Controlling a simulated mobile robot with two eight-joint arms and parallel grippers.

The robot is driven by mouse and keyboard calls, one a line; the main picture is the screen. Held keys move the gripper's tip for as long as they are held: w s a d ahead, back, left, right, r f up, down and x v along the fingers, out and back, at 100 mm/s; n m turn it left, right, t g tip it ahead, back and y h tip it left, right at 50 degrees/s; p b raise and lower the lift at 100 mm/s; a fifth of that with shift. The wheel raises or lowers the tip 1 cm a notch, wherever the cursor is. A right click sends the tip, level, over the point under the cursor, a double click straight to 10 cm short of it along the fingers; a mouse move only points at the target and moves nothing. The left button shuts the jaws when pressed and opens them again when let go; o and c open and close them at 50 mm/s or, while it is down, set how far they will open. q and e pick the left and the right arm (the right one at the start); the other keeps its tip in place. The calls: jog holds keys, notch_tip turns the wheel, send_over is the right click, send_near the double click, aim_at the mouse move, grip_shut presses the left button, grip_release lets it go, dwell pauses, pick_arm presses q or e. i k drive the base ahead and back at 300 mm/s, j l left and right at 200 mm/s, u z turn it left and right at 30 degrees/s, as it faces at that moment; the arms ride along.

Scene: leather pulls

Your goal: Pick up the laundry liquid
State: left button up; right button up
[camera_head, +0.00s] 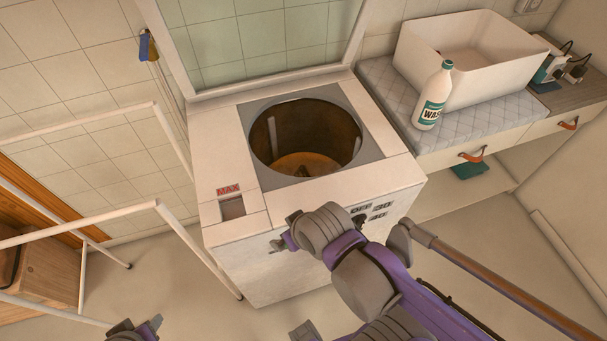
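The laundry liquid is a white bottle (433,98) with a teal label reading "WAS". It stands upright on a quilted pad (490,112) on the counter at the upper right, in front of a white basin. My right gripper (285,232) is in front of the washing machine, low and left of the bottle and well apart from it. Its fingertips look spread, with nothing between them. My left gripper (136,328) shows only in part at the bottom edge, far from the bottle; its opening is not clear.
The top-loading washing machine (232,262) stands in the middle with its lid up and drum open. A white basin (475,55) sits behind the bottle. Drawers with leather pulls (473,155) lie below. A brown pole (500,280) crosses the lower right; white rails (90,218) stand left.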

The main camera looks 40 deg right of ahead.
aim_at(438, 89)
jog(key=z, duration=2.2)
jog(key=i+l+u, duration=0.1)
jog(key=u, duration=0.25)
jog(key=l+u, duration=0.15)
jog(key=u, duration=0.25)
jog(key=i+l+u, duration=0.15)
jog(key=l, duration=0.2)
jog(key=l+u, duration=0.15)
jog(key=l, duration=0.15)
jog(key=i+l+u, duration=0.15)
jog(key=l, duration=0.25)
jog(key=i+l, duration=0.1)
jog(key=l, duration=0.45)
jog(key=i+l, duration=0.1)
jog(key=l, duration=0.45)
